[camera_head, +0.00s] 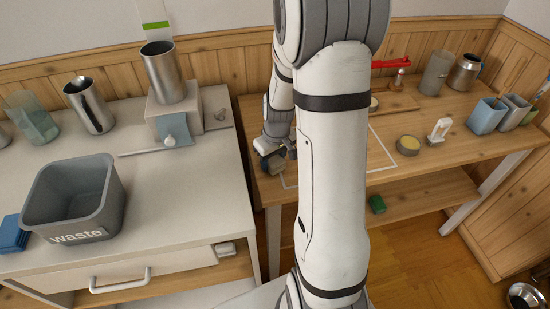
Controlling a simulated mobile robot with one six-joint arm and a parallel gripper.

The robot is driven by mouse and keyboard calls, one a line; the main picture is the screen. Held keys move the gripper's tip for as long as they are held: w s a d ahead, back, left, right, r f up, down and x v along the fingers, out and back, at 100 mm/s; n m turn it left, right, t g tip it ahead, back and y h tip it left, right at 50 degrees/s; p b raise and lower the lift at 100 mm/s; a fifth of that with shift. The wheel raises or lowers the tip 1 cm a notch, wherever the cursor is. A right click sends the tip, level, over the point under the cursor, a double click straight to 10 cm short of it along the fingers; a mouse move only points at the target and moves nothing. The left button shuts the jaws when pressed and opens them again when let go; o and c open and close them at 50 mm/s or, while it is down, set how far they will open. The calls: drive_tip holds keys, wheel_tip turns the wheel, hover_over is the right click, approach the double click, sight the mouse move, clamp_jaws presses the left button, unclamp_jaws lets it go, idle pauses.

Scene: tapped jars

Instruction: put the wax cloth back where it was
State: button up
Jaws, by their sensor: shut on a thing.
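My gripper (272,158) is small and partly hidden at the left end of the right-hand wooden table, beside the corner of a white outlined rectangle. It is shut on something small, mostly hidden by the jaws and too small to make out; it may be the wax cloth. A flat grey-blue piece (176,134) lies against the front of the pale block on the left table, with a small white round thing on it. A dark blue folded stack (13,233) lies at the left table's edge. I cannot tell whether either is cloth.
My arm hides the middle of the wooden table (465,143). The left table holds a grey waste bin (73,200), a metal jug (88,105) and a metal cylinder (163,72) on a block. A yellow-topped round tin (408,145) and blue cups (486,116) stand right. A gap separates the tables.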

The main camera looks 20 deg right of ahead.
sight(276, 161)
drive_tip(key=o, duration=1)
drive_tip(key=shift+f, duration=0.1)
drive_tip(key=shift+c, duration=0.2)
wheel_tip(276, 161, up, 11)
drive_tip(key=s, duration=0.1)
drive_tip(key=s+a+r, duration=0.2)
drive_tip(key=s+a, duration=0.1)
drive_tip(key=s, duration=0.2)
drive_tip(key=s+a+r+m, duration=0.1)
drive_tip(key=s+a+r, duration=0.2)
drive_tip(key=s, duration=0.2)
drive_tip(key=s+a+r+m+t, duration=0.1)
drive_tip(key=s+a+r, duration=0.1)
drive_tip(key=s, duration=0.3)
drive_tip(key=shift+s+a+r+p, duration=0.15)
drive_tip(key=shift+s+a+p, duration=0.05)
drive_tip(key=shift+a+p, duration=0.3)
drive_tip(key=shift+r+p, duration=0.5)
drive_tip(key=shift+r, duration=0.05)
